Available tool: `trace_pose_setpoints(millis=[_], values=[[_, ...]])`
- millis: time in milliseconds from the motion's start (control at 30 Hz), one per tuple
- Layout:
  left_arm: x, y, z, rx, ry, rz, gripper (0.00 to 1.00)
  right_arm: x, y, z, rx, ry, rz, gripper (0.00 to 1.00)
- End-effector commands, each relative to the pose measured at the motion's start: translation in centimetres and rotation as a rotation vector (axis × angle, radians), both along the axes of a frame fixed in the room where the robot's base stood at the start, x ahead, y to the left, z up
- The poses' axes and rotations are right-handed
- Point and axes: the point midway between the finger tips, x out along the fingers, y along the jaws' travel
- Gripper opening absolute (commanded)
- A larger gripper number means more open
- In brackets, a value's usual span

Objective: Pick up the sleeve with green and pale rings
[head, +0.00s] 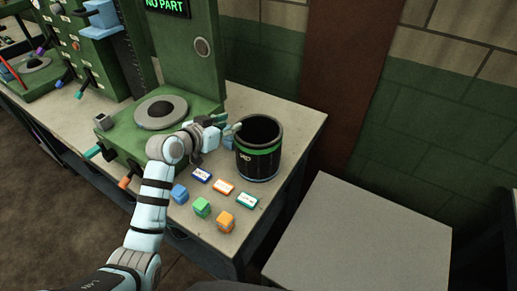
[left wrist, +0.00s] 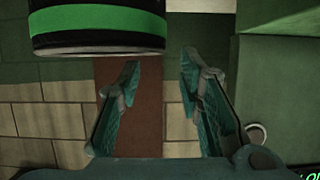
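The sleeve (head: 259,163) is a black, open-topped cylinder standing upright on the bench, with a green ring below its rim and a thin pale ring near its bottom. My left gripper (head: 229,123) is just left of its upper part. In the left wrist view my left gripper (left wrist: 160,66) is open, with nothing between its fingers. There the sleeve (left wrist: 97,22) shows only in part at the top left, beyond the fingertips and off to one side. Whether a finger touches it cannot be told. My right gripper is not in view.
The bench (head: 240,99) holds a green machine (head: 196,99) behind and left of my gripper. A bare grey top (head: 358,240) stands at right.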

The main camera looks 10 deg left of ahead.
Motion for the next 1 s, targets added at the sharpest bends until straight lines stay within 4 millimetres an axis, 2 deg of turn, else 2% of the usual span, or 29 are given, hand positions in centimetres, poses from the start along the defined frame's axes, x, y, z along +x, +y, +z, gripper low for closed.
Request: trace_pose_setpoints(millis=[167,333,567,800,1000], values=[[1.6,-1.0,-0.9,-0.002,0.002,-0.002,0.33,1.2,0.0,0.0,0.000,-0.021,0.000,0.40],[4.2,-2.2,-2.4,-0.001,0.002,-0.001,0.33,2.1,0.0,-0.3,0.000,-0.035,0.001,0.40],[4.8,-2.4,-2.6,0.001,0.000,-0.001,0.33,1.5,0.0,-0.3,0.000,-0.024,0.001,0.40],[4.7,-2.3,-2.6,0.001,0.001,-0.001,0.00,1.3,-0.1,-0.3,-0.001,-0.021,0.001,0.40],[4.7,-2.3,-2.6,0.001,0.001,-0.001,0.00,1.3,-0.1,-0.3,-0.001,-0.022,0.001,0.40]])
